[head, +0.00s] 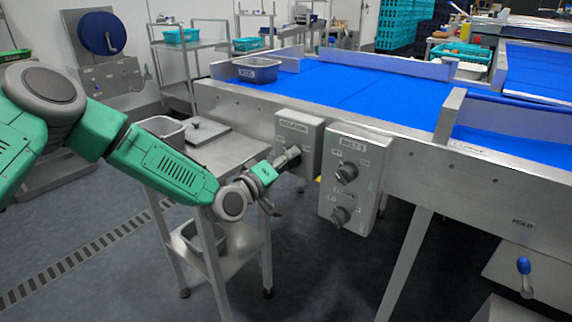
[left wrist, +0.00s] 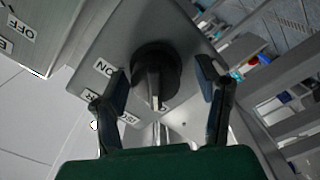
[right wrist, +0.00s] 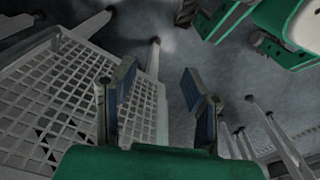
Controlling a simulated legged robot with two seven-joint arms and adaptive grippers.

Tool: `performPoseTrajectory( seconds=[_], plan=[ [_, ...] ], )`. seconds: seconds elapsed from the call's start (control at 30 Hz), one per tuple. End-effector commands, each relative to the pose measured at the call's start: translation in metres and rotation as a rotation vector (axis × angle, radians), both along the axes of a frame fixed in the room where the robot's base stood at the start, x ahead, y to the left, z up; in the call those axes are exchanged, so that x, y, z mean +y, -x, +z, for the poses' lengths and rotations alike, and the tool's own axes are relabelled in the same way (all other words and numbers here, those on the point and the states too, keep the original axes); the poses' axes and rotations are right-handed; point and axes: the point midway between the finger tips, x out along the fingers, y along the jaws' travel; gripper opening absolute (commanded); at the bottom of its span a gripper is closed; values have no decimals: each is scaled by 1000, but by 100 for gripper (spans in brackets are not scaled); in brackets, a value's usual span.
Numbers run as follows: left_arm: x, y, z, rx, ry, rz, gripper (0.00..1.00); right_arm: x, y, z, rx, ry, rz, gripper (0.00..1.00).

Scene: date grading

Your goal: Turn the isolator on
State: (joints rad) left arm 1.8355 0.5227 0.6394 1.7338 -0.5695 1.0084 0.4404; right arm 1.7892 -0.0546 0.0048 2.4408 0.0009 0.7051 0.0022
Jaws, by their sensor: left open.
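The isolator box (head: 299,131) is a grey box with a label on the conveyor's side, at the left of a second control box. In the left wrist view its plate (left wrist: 118,37) carries a round black knob (left wrist: 157,72) with a raised grip bar. An ON label (left wrist: 104,67) is left of the knob. My left gripper (left wrist: 162,85) is open, its fingers on either side of the knob with gaps visible; contact cannot be told. In the head view the left gripper (head: 289,160) is at the box front and largely hides the knob. My right gripper (right wrist: 158,82) is open and empty.
The second control box (head: 355,178) with two black knobs is close on the right. A steel side table (head: 226,151) stands below my left arm. A white grid rack (right wrist: 62,85) is near my right gripper.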

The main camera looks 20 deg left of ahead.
Motion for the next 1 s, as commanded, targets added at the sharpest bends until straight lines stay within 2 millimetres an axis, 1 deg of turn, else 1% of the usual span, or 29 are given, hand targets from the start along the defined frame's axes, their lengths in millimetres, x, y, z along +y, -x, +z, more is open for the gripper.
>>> performPoseTrajectory(
  seconds=[0.2, 0.23, 0.27, 0.3, 0.33, 0.37, 0.73, 0.87, 1.0],
  plan=[
    [-1, 0, 0, 1, 0, -1, 58, 0, 0, 0, 0, 0, 0, 40],
    [-1, 0, 0, 1, 0, -1, 51, 0, 0, 0, 0, 0, 0, 40],
    [-1, 0, 0, 1, 0, -1, 40, 0, 0, 0, 0, 0, 0, 40],
    [-1, 0, 0, 1, 0, -1, 26, 0, 0, 0, 0, 0, 0, 40],
    [0, 0, 0, 0, 0, 0, 16, 0, 0, 0, 0, 0, 0, 40],
    [0, 0, 0, 0, 0, 0, 8, 0, 0, 0, 0, 0, 0, 40],
    [0, 0, 0, -10, -33, 1, 9, 0, 0, 3, 0, 0, 0, 40],
    [0, 0, 0, -29, -91, 0, 9, 0, 0, 6, 0, 0, 0, 40],
    [0, 0, 0, -64, -184, -1, 9, 0, 0, 11, 0, 0, 0, 40]
  ],
)
